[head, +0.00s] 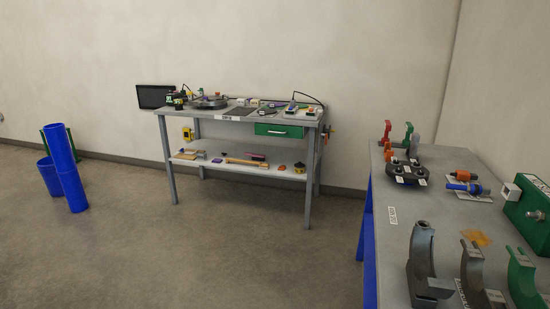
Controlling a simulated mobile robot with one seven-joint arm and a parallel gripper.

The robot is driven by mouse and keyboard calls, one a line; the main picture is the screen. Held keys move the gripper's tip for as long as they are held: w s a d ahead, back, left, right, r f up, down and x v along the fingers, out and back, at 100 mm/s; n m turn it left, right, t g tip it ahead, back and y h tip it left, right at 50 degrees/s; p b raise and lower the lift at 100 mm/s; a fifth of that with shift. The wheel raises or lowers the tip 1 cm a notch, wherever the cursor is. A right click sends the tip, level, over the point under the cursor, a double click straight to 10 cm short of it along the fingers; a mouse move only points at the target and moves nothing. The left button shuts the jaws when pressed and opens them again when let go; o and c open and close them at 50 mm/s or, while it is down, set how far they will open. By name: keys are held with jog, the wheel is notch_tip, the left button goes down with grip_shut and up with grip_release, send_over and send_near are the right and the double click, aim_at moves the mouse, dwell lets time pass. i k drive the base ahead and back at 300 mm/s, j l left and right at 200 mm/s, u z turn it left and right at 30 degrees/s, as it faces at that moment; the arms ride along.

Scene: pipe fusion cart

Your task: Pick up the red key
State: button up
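I cannot make out the red key for certain. A red upright piece (386,134) stands at the back left of the right-hand table, too small to tell what it is. Small red spots also show on the far workbench (235,116), but their shapes are not clear at this distance. My gripper is not in view.
The right-hand table (396,255) holds grey and green curved clamps, a dark round fixture (405,172) and a green box (532,222). The workbench has a green drawer (279,130) and a lower shelf. Blue pipes (66,180) stand at left. The floor between is clear.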

aim_at(387, 125)
jog(key=i+j+u, duration=0.3)
jog(key=i, duration=0.25)
jog(key=i+u, duration=0.3)
jog(key=i, duration=0.2)
jog(key=i+j+z, duration=0.15)
jog(key=i+z, duration=0.15)
jog(key=i, duration=0.95)
jog(key=i+z, duration=0.4)
jog(key=i, duration=0.15)
jog(key=i+z, duration=0.35)
jog(key=i, duration=0.2)
jog(key=i+l+z, duration=0.15)
jog(key=i+z, duration=0.15)
jog(key=i, duration=0.25)
jog(key=i+z, duration=0.3)
jog(key=i, duration=0.2)
jog(key=i+l+z, duration=0.3)
jog(key=i+l, duration=0.3)
